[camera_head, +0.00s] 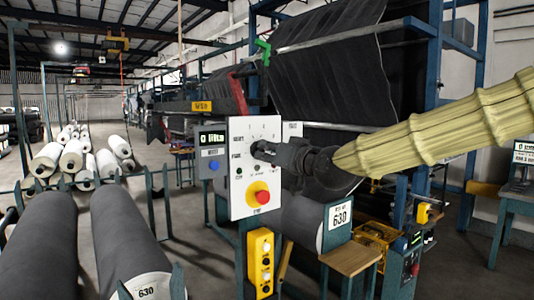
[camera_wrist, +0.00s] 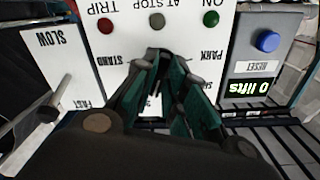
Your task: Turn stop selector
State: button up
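The white control panel (camera_head: 240,195) stands upright on a post in the head view, with a ring of position labels. In the wrist view the panel (camera_wrist: 185,40) appears upside down, with STAND and PARK labels on either side of my fingers. My gripper (camera_head: 265,150) reaches in from the right, its tips close to the panel face at the middle of the labels. The selector knob is largely hidden; a dark part shows around the fingertips in the wrist view. The green-padded fingers of my gripper (camera_wrist: 170,75) stand apart there; I cannot tell whether they touch the knob.
A red stop button on yellow (camera_head: 261,195) sits just below my gripper. A counter box with a blue button (camera_head: 213,165) reads "0 lifts" at the left. A yellow pendant box (camera_head: 260,262) hangs below. Large grey rolls (camera_head: 130,240) lie at left.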

jog(key=shift+o, duration=1.1)
jog(key=v, duration=1.2)
